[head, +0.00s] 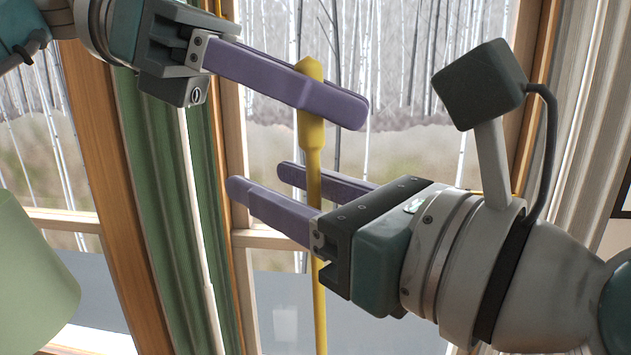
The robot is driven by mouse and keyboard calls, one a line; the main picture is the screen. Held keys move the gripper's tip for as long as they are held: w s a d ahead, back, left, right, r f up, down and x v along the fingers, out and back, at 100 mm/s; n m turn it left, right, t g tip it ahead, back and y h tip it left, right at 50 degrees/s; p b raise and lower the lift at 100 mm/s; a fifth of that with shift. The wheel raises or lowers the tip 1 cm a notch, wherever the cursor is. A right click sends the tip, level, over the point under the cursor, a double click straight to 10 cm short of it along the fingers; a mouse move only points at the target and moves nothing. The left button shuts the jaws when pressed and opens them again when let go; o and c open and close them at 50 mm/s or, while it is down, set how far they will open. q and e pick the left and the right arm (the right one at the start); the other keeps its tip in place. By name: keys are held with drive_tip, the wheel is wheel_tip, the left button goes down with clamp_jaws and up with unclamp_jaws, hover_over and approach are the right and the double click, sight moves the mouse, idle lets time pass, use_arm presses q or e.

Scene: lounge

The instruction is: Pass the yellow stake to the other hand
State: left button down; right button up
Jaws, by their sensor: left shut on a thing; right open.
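The yellow stake (312,133) stands roughly upright in the middle of the head view, with its thicker head at the top and a thin shaft running down out of the picture. My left gripper (352,108), at the top, is shut on the stake's thick upper part; its purple fingers hide some of it. My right gripper (259,180) is lower, with its arm coming in from the right. It is open, and the shaft passes between its two purple fingers, below the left gripper. Whether the fingers touch the shaft cannot be told.
Behind the grippers is a wood-framed window (100,160) with bare trees outside. A green curtain (160,190) hangs left of the stake and a pale curtain (580,110) at the right. A pale green lampshade (30,275) is at the lower left.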

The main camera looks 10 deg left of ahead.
drive_tip(key=shift+c, duration=0.2)
drive_tip(key=c, duration=0.6)
drive_tip(key=shift+s, duration=0.1)
clamp_jaws()
drive_tip(key=shift+a, duration=0.1)
use_arm(q)
drive_tip(key=c, duration=0.7)
unclamp_jaws()
